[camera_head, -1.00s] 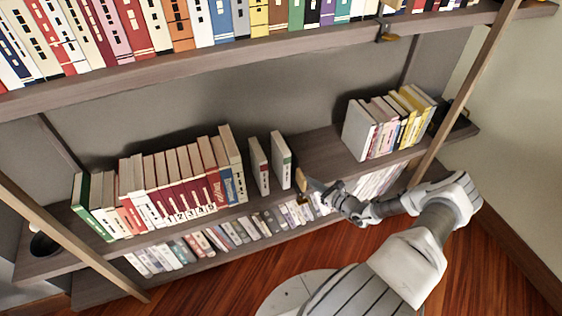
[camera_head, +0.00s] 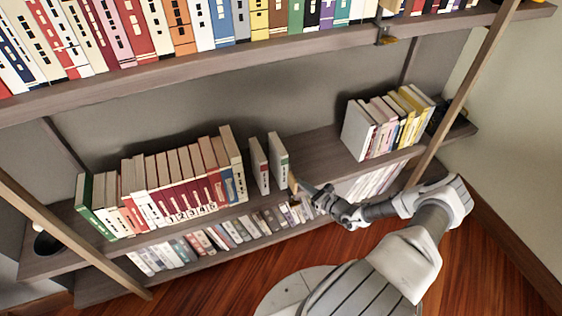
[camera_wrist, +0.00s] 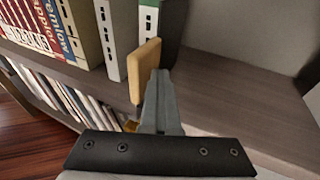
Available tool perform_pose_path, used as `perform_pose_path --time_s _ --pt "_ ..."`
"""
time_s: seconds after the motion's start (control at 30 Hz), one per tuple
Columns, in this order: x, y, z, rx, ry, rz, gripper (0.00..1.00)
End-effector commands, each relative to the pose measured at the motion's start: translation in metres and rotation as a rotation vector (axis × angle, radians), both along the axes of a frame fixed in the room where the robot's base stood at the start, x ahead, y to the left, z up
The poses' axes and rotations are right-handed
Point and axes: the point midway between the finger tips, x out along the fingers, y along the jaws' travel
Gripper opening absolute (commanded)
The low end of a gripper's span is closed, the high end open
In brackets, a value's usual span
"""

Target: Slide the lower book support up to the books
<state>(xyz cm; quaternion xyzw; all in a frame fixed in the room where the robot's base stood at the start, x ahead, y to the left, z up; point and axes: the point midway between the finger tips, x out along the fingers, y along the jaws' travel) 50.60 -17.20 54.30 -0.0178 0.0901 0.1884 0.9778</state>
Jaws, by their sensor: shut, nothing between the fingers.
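The lower book support (camera_head: 293,184) shows as a small tan piece at the front of the lower shelf, just right of two thin standing books. In the wrist view its tan block (camera_wrist: 145,68) stands upright beside the white-and-green book (camera_wrist: 148,18); a dark panel behind it may be part of the support or the book's side. My gripper (camera_head: 300,187) is at the support's right side. In the wrist view its fingers (camera_wrist: 160,88) are shut with nothing between them and seem close against the block; exact contact is unclear.
A long row of books (camera_head: 170,185) leans left of the two thin books (camera_head: 269,163), with a narrow gap between. Another book group (camera_head: 388,122) stands at the right. The shelf between (camera_head: 320,153) is clear. A lower shelf of books lies below.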

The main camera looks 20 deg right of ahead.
Motion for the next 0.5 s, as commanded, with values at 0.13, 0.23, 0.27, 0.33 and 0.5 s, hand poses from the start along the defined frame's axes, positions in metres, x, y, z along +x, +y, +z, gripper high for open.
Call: perform_pose_path --time_s 0.13,0.23,0.27,0.33,0.5 --pt "0.0 0.012 0.002 0.003 -0.001 0.003 0.0" --pt "0.0 0.017 0.002 0.003 -0.001 0.003 0.0" --pt "0.0 0.019 0.002 0.004 -0.001 0.002 0.0" --pt "0.0 0.023 0.002 0.003 0.0 0.003 0.0" --pt "0.0 0.033 0.002 0.003 0.0 0.003 0.0"
